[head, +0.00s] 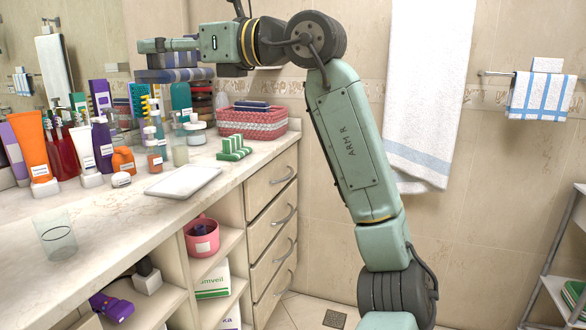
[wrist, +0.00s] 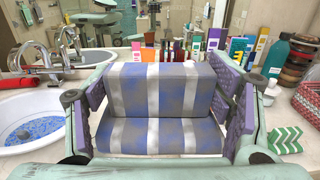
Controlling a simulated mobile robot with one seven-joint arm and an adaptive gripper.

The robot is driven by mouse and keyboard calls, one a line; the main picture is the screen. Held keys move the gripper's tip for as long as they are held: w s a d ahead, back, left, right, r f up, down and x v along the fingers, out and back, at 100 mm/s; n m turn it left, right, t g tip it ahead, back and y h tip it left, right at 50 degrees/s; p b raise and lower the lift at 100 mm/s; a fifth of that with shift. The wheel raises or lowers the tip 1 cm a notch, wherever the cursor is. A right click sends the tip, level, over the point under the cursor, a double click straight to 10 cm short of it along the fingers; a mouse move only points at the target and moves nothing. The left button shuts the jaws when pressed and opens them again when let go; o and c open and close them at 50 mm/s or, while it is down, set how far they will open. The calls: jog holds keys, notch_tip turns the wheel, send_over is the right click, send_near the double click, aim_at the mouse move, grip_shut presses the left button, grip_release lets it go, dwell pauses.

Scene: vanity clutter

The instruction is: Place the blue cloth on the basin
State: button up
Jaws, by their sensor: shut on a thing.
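The blue cloth (wrist: 160,85) is a folded bundle with blue, grey and white stripes. My gripper (wrist: 163,110) is shut on it, with a purple pad on each side of the cloth. In the head view my gripper (head: 165,45) holds the cloth (head: 178,75) up above the back of the counter, in front of the mirror. The white basin (wrist: 22,150) is at the left of the wrist view, beside and below the cloth, with a mottled blue patch around its drain. I cannot make out the basin in the head view.
A chrome tap (wrist: 35,62) stands behind the basin. Several bottles and tubes crowd the counter along the mirror. The front counter is mostly clear.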

jog(key=w+d+f+m+t+h, duration=0.1)
jog(key=w+d+f+m+t, duration=0.1)
jog(key=w+d+f, duration=0.5)
jog(key=w+d+f+m+t+h, duration=0.1)
jog(key=w+d+f+t, duration=0.1)
jog(key=w+f, duration=0.5)
jog(key=w+d+f+m+t+h, duration=0.2)
jog(key=w+d+f, duration=0.25)
jog(key=f, duration=0.65)
jog(key=w+d+f+m+t+h, duration=0.2)
jog(key=d+f, duration=0.3)
jog(key=f, duration=0.8)
jog(key=s+d+f+m+t+h, duration=0.1)
jog(key=s+d+f+m+h, duration=0.15)
jog(key=f, duration=0.85)
jog(key=s+d+f+m+t+h, duration=0.1)
jog(key=f+h, duration=0.2)
jog(key=f, duration=0.8)
jog(key=s+a+f+m+h, duration=0.1)
jog(key=s+f+h, duration=0.1)
jog(key=s+f, duration=0.2)
jog(key=s+a+f+m+t+h, duration=0.1)
jog(key=s+a+f+m+h, duration=0.1)
jog(key=f, duration=0.7)
jog(key=s+h, duration=0.1)
jog(key=s, duration=0.1)
jog(key=shift+s+a+f, duration=0.25)
jog(key=shift+s+f, duration=0.05)
jog(key=shift+f, duration=0.1)
